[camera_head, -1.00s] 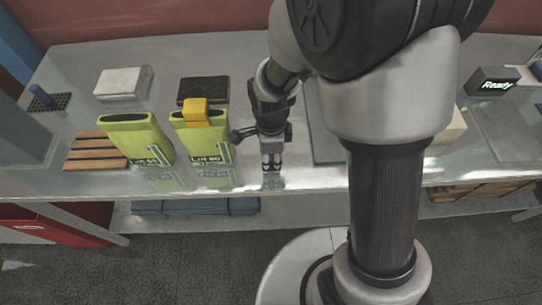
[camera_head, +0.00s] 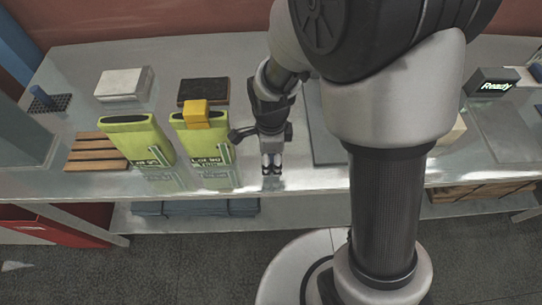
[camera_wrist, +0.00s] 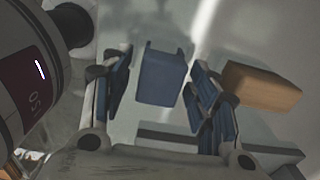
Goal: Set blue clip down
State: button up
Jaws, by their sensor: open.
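The blue clip (camera_wrist: 162,75) is a small dark blue block in the wrist view. It stands between the two blue-padded fingers of my gripper (camera_wrist: 160,92), with a visible gap on each side. My gripper is open. In the head view my gripper (camera_head: 271,164) points down near the front edge of the bench, right of the green bags. The clip cannot be made out clearly there.
Two green bags (camera_head: 137,138) (camera_head: 205,152) stand to the left; a yellow clip (camera_head: 195,113) is on the right one. An orange-tan block (camera_wrist: 261,87) lies close beside the right finger. A wooden rack (camera_head: 92,153) is at left.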

notch_tip(320, 180, up, 11)
jog(key=p, duration=0.3)
notch_tip(320, 180, up, 11)
jog(key=n+t, duration=0.2)
jog(key=n, duration=0.6)
send_over(271, 157)
jog(key=s+d, duration=0.5)
jog(key=d, duration=0.1)
jog(key=s+d+r+n+t, duration=0.2)
jog(key=s+d+r+n, duration=0.3)
jog(key=s+n, duration=0.3)
jog(key=shift+s+n+t, duration=0.2)
jog(key=shift+n+t, duration=0.1)
jog(key=shift+n, duration=0.9)
